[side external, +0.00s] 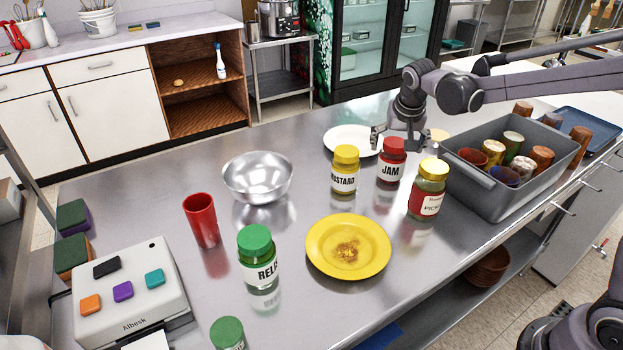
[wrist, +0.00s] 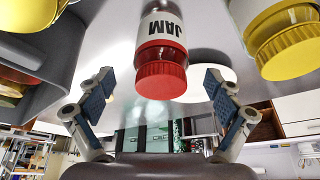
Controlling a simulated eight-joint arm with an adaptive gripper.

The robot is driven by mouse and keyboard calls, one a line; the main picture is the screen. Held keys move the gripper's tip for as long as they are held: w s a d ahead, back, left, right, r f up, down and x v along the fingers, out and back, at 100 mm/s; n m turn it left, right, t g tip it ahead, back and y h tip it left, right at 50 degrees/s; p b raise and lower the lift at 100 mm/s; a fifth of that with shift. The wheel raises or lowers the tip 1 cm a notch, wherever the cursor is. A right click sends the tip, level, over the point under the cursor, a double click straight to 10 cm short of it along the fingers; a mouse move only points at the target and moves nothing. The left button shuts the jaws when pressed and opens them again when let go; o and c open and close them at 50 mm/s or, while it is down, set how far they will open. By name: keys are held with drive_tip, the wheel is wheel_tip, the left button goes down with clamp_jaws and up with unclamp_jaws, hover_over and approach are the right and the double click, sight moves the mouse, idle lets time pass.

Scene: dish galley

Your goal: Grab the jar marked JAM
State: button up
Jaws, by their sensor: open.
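The JAM jar (side external: 391,162) has a red lid and a white label with black letters. It stands upright on the steel counter, between the yellow-lidded mustard jar (side external: 345,170) and the yellow-lidded pickle jar (side external: 428,188). In the wrist view the JAM jar (wrist: 162,55) appears upside down, its red lid lying between and ahead of my fingers. My gripper (side external: 385,135) is just behind the jar in the side view. In the wrist view my gripper (wrist: 157,105) is open, with its blue-padded fingers apart and nothing between the pads. The mustard jar (wrist: 285,35) shows at the right there.
A grey bin (side external: 480,190) of cups stands right of the jars. A white plate (side external: 340,137) lies behind them. A yellow plate (side external: 322,250), steel bowl (side external: 257,175), red cup (side external: 201,220) and green-lidded relish jar (side external: 257,255) stand in front and left.

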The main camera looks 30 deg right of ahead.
drive_tip(key=shift+x, duration=3)
drive_tip(key=c, duration=1.7)
drive_tip(key=shift+o, duration=0.2)
drive_tip(key=shift+r, duration=0.15)
